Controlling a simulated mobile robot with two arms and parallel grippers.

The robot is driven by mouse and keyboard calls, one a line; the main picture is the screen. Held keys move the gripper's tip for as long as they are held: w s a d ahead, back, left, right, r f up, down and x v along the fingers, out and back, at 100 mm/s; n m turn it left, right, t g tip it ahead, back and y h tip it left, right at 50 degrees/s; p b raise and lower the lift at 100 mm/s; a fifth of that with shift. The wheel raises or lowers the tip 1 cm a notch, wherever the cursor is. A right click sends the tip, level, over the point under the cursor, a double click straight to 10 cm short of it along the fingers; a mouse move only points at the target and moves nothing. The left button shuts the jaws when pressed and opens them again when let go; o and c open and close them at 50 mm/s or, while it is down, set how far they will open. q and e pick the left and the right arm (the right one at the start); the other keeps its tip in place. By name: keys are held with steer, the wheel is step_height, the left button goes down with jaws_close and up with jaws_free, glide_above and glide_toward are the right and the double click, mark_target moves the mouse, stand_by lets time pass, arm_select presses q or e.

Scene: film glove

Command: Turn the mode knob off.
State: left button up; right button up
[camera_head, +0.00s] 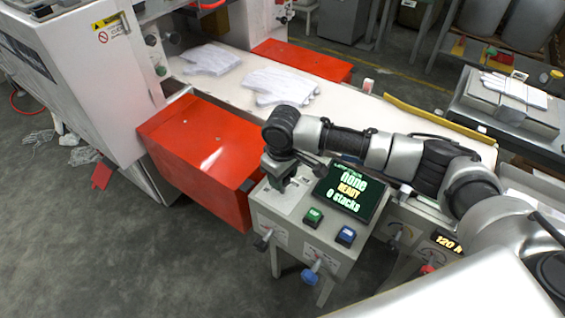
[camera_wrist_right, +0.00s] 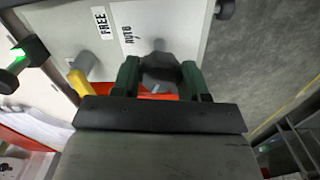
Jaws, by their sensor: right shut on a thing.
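A dark round knob (camera_wrist_right: 158,68), which I take to be the mode knob, sits on a pale plate beside the labels "AUTO" and "FREE". My right gripper (camera_wrist_right: 160,78) is shut on it, with one green-dark finger on each side. In the head view my right gripper (camera_head: 280,182) reaches down to the top left of the grey control box (camera_head: 305,238), and it hides the knob there. The knob's pointer direction cannot be made out. My left gripper is not in view.
A red cover (camera_head: 200,150) stands close left. White gloves (camera_head: 280,86) lie on the belt behind.

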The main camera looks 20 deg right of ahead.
steer(key=n+p, duration=0.3)
steer(key=shift+r+n+p, duration=0.25)
steer(key=shift+n+p, duration=0.05)
steer(key=shift+f+n+p, duration=0.2)
steer(key=shift+n+p, duration=0.9)
steer(key=shift+n, duration=0.6)
steer(key=o, duration=0.9)
steer(key=shift+o, duration=0.2)
steer(key=shift+r, duration=0.1)
step_height(320, 180, up, 11)
steer(key=shift+f+b, duration=0.2)
steer(key=shift+b, duration=0.1)
steer(key=shift+f, duration=0.1)
